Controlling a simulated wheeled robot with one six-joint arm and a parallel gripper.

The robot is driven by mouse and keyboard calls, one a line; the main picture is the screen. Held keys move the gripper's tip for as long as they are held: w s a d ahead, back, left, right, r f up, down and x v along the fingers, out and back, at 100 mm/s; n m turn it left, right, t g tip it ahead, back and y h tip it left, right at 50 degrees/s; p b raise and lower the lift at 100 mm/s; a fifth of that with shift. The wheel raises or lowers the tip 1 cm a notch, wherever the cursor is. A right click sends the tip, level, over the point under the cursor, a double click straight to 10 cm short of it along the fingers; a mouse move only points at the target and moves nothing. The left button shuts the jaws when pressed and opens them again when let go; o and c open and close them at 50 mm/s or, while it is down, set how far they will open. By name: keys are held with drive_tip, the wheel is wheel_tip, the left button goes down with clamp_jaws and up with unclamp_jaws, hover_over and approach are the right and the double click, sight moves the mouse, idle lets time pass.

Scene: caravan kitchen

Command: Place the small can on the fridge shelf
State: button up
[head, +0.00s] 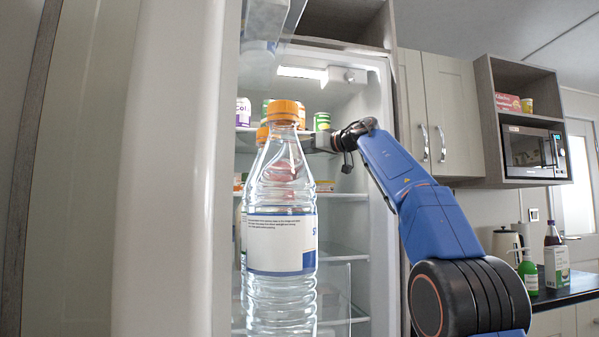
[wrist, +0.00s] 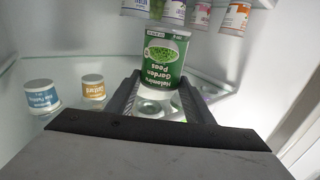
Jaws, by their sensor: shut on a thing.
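The small can, green with a Garden Peas label (wrist: 165,62), sits between the fingertips of my gripper (wrist: 161,82) in the wrist view. My gripper is shut on it, and its label text is upside down in that view. In the head view my gripper (head: 322,141) reaches left into the open fridge, at the height of the upper fridge shelf (head: 345,195). The large bottle in front hides its fingertips. A green can (head: 321,121) shows just above the gripper there; I cannot tell if it is the held one.
A large clear bottle with an orange cap (head: 281,250) stands close in front of the fridge interior.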

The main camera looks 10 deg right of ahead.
drive_tip(key=shift+w+f, duration=0.1)
drive_tip(key=shift+w, duration=0.15)
drive_tip(key=shift+f, duration=2.8)
drive_tip(key=shift+w+f, duration=0.2)
drive_tip(key=shift+f, duration=0.35)
drive_tip(key=shift+f, duration=0.1)
drive_tip(key=o, duration=1.2)
drive_tip(key=shift+s+d, duration=0.15)
drive_tip(key=v, duration=1.1)
drive_tip(key=shift+s, duration=0.3)
